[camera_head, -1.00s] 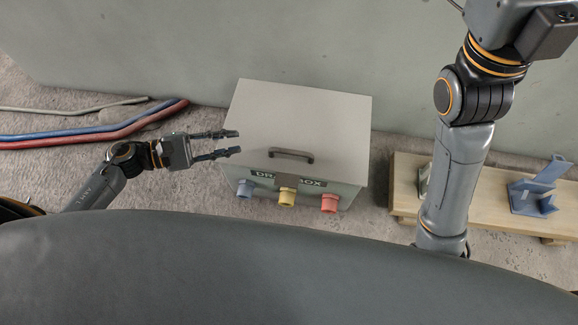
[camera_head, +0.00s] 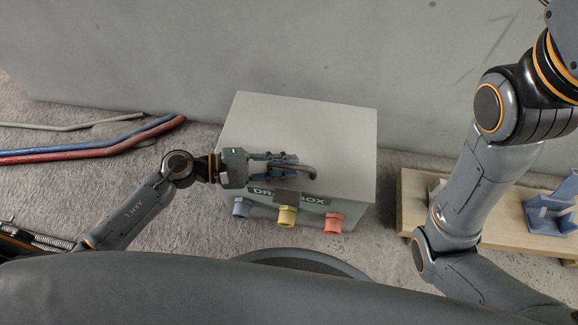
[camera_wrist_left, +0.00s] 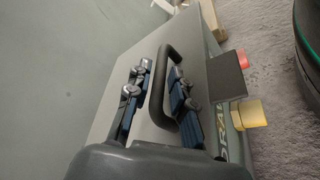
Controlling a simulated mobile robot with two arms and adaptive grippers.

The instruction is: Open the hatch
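The hatch is the light grey lid (camera_head: 300,122) of a box on the ground, and it lies closed. A dark bar handle (camera_head: 309,172) is near its front edge; it also shows in the left wrist view (camera_wrist_left: 157,95). My left gripper (camera_head: 292,165) is over the handle from the left. In the left wrist view its open fingers (camera_wrist_left: 158,97) lie on either side of the handle bar, with gaps visible; I cannot tell if either touches. My right arm shows at the right, but its gripper is out of view.
Blue (camera_head: 242,207), yellow (camera_head: 287,216) and red (camera_head: 333,222) fittings stick out of the box's front. Blue and red conduits (camera_head: 95,147) lie at left. A wooden plank (camera_head: 490,222) with a blue bracket (camera_head: 548,214) stands at right. A wall is behind.

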